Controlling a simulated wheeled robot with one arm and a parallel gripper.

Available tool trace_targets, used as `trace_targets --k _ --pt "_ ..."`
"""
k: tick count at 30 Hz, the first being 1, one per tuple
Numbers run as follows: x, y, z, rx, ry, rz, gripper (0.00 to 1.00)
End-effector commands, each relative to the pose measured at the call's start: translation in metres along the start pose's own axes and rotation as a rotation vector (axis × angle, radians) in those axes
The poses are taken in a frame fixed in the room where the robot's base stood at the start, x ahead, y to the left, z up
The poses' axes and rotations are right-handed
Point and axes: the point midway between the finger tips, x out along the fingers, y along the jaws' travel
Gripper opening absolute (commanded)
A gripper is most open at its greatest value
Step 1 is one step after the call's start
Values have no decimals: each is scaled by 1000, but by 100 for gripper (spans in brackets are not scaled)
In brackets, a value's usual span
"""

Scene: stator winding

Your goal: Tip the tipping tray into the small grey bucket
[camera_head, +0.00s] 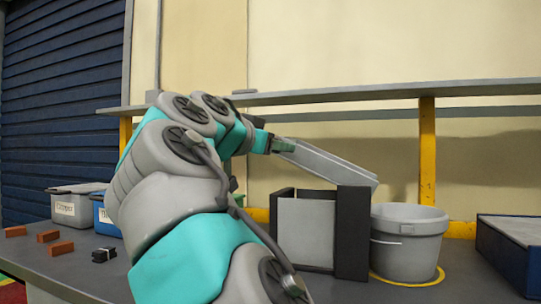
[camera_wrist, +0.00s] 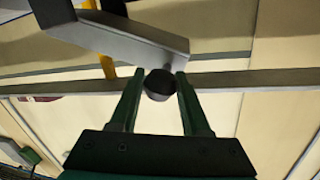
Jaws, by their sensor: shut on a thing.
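The tipping tray (camera_head: 328,163) is a long grey trough held in the air, tilted down to the right. Its lower end is above the left rim of the small grey bucket (camera_head: 408,243), apart from it. The bucket stands upright on the bench inside a yellow ring. My gripper (camera_head: 283,146) is at the tray's upper left end. In the wrist view, my gripper's two green fingers (camera_wrist: 159,86) are shut on the tray's dark round handle (camera_wrist: 158,83), with the grey tray (camera_wrist: 130,38) beyond. The insides of the tray and bucket are hidden.
A grey and black stand (camera_head: 352,235) is just left of the bucket, below the tray. A dark blue box (camera_head: 512,250) is at the right. A shelf (camera_head: 350,93) runs behind. Lidded bins (camera_head: 72,210) and orange blocks (camera_head: 61,247) lie at the left.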

Motion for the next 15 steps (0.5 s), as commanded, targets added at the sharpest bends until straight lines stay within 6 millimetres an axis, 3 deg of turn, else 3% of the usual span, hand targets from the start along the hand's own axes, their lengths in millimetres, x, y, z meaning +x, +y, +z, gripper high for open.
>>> trace_targets --k 15 --pt "3 21 -49 255 -49 -12 0"
